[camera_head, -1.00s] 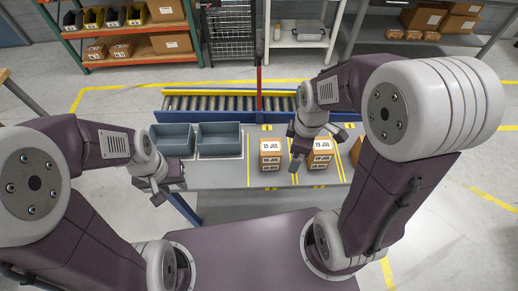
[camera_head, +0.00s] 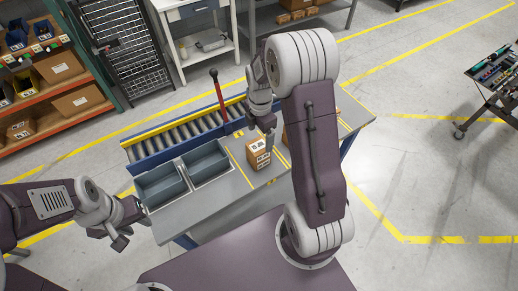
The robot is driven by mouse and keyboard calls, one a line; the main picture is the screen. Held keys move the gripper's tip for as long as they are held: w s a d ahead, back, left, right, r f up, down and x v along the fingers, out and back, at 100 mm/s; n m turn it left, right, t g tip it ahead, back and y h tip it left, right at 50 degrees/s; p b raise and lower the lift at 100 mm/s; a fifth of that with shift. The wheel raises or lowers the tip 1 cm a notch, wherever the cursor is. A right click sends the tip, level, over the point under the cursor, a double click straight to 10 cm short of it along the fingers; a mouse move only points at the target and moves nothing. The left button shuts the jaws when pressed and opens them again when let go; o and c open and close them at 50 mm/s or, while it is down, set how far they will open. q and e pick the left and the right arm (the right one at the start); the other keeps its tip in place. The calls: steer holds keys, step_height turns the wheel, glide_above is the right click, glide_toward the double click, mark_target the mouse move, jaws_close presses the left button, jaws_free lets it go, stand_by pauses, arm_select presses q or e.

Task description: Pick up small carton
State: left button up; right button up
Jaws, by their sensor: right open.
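A small brown carton (camera_head: 259,154) with white labels stands on the grey table (camera_head: 215,205), between yellow lines. My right gripper (camera_head: 268,136) is just above and behind this carton, fingers pointing down. It is open, with nothing seen between its fingers; whether a finger touches the carton cannot be told. Another carton (camera_head: 285,138) shows only as a sliver, mostly hidden behind my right arm. My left gripper (camera_head: 132,228) hangs at the table's left front corner, away from the cartons. Its finger gap is unclear and no object shows in it.
Two open grey-blue bins (camera_head: 207,163) sit on the table left of the carton. A roller conveyor (camera_head: 190,131) runs along the far side, with a red upright post (camera_head: 217,95). Shelves with boxes (camera_head: 60,68) stand at left. A tool cart (camera_head: 495,80) stands far right.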

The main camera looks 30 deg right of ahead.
mark_target(258, 146)
steer(key=shift+w+a+f, duration=0.1)
steer(key=shift+a+f, duration=0.25)
steer(key=shift+f, duration=0.2)
steer(key=shift+a+f, duration=0.3)
steer(key=shift+f, duration=0.2)
steer(key=shift+f+p, duration=0.3)
steer(key=shift+p, duration=0.1)
steer(key=f, duration=0.3)
steer(key=f+p, duration=0.1)
steer(key=shift+s+d+f, duration=0.15)
steer(key=shift+s+d, duration=0.1)
steer(key=shift+d, duration=0.1)
steer(key=shift+w+a+f, duration=0.1)
steer(key=shift+w+f, duration=0.05)
steer(key=shift+f, duration=0.05)
steer(key=c, duration=1.8)
arm_select(q)
steer(key=shift+a+r, duration=0.2)
steer(key=shift+r, duration=0.3)
steer(key=shift+a+r, duration=0.2)
steer(key=shift+r, duration=0.3)
steer(key=shift+f, duration=0.1)
arm_select(e)
steer(key=shift+r, duration=0.15)
